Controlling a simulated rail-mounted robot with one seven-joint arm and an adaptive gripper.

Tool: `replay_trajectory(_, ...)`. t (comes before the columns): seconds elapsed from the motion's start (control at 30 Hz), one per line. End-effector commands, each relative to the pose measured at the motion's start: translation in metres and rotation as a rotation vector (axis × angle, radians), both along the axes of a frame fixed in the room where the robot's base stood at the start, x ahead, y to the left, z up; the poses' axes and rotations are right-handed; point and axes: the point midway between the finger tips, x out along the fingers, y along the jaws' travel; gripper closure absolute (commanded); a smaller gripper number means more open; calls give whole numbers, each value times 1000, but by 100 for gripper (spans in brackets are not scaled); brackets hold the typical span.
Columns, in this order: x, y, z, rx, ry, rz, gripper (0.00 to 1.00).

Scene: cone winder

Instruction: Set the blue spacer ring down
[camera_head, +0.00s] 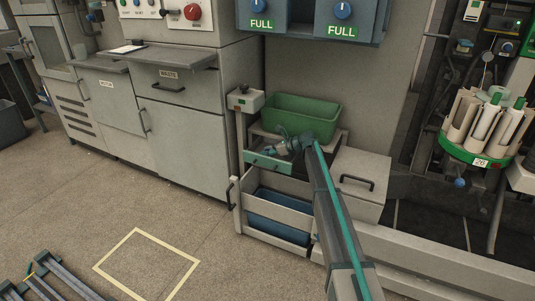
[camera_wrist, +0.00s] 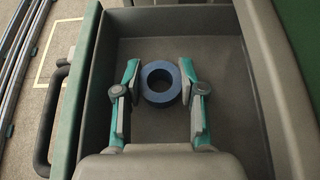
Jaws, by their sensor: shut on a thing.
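The blue spacer ring (camera_wrist: 161,101) is between the fingertips of my gripper (camera_wrist: 160,73) in the wrist view. The fingers are shut on its left and right sides. The ring is over the dark floor of an open drawer (camera_wrist: 225,60), well inside its walls. I cannot tell whether the ring touches the floor. In the head view my gripper (camera_head: 283,148) is at the open green-fronted drawer (camera_head: 262,162); the ring cannot be made out there.
A green bin (camera_head: 300,116) stands just behind and above the drawer. A lower open drawer (camera_head: 280,215) holds a blue container. A grey box with a black handle (camera_head: 357,181) stands to the right. The drawer floor around the ring looks bare.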

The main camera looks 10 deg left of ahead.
Motion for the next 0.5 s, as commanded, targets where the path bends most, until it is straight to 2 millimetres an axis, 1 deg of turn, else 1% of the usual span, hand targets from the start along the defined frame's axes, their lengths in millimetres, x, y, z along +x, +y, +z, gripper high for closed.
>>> replay_trajectory(0.2, 0, 0, -2, 0, 0, 0, 78)
replay_trajectory(0.23, 0, 0, -2, 0, 0, 0, 59)
replay_trajectory(0.37, 0, 0, -2, 0, 0, 0, 37)
replay_trajectory(0.4, 0, 0, -3, 0, 0, 0, 35)
replay_trajectory(0.5, 0, 0, -3, 0, 0, 0, 35)
